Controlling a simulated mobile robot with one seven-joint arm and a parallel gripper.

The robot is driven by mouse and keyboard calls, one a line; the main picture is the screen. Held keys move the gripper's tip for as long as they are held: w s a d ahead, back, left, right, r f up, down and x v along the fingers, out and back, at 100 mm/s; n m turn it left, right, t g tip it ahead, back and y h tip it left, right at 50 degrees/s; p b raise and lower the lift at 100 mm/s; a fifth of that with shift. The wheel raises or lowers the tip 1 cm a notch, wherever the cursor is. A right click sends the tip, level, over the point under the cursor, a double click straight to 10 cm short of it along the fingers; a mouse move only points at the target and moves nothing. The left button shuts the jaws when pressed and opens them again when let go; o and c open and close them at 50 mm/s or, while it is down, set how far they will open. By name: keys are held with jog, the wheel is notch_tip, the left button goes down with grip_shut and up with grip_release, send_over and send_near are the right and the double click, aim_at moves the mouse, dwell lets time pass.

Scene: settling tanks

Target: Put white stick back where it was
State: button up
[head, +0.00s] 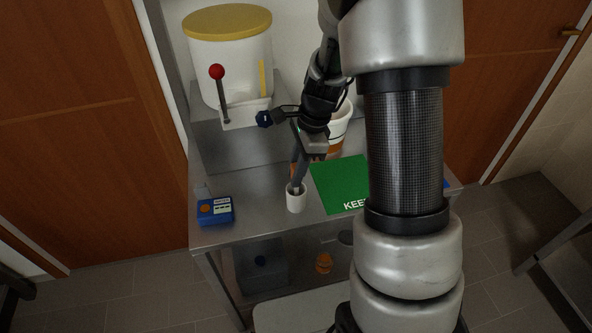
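A small white cup (296,201) stands upright on the metal table near its front edge. My gripper (298,178) points down just above the cup, with its fingertips at or inside the cup's mouth. A small pale bit shows at the cup's mouth between or beside the fingertips; I cannot tell whether it is the white stick or part of the cup. No full length of a white stick can be made out. The fingers look close together, but whether they are shut on anything is hidden.
A green mat (337,184) lettered "KEEP" lies right of the cup, partly behind my arm. A blue device (215,211) sits left. Behind are a red-knobbed lever (222,95), a yellow-lidded white tank (229,70) and a white-and-orange pot (342,122). Bare tabletop lies between device and cup.

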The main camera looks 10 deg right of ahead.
jog(key=o, duration=0.4)
jog(key=shift+o, duration=0.2)
jog(key=shift+r, duration=0.1)
